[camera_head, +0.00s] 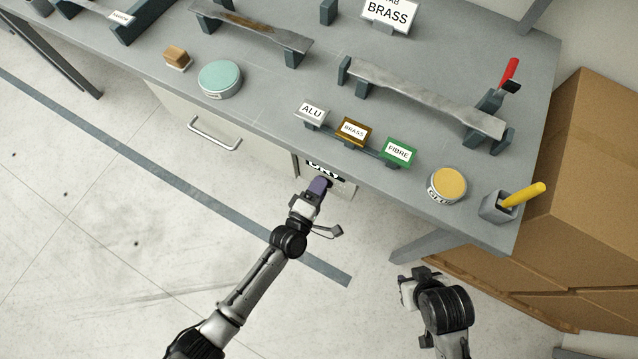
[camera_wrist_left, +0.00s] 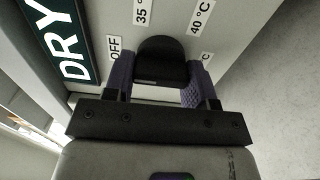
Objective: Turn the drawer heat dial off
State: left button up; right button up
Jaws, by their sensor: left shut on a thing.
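The drawer heat dial (camera_wrist_left: 163,60) is a black knob on the pale panel under the bench. Labels around it read OFF (camera_wrist_left: 115,48), 35 °C (camera_wrist_left: 142,12) and 40 °C (camera_wrist_left: 201,17); another at the right is mostly hidden. My left gripper (camera_wrist_left: 160,84) has its purple fingers on either side of the dial, shut on it. In the head view my left gripper (camera_head: 319,187) reaches the panel below the DRY sign (camera_head: 325,170) and hides the dial. My right gripper (camera_head: 405,291) is at the lower right, away from the bench; its fingers do not show clearly.
The drawer with its handle (camera_head: 214,134) is left of the panel. The bench top (camera_head: 270,95) above holds ALU, BRASS and FIBRE label blocks, a yellow-topped tin (camera_head: 447,184), a teal-topped tin (camera_head: 220,78) and metal bars. Cardboard boxes (camera_head: 575,180) stand at right. The floor is clear at left.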

dwell(0.3)
pick_arm(q)
jog(key=o, duration=0.9)
jog(key=shift+o, duration=0.2)
jog(key=p+v, duration=0.2)
jog(key=v, duration=1.1)
jog(key=shift+s, duration=0.35)
jog(key=shift+a, duration=0.15)
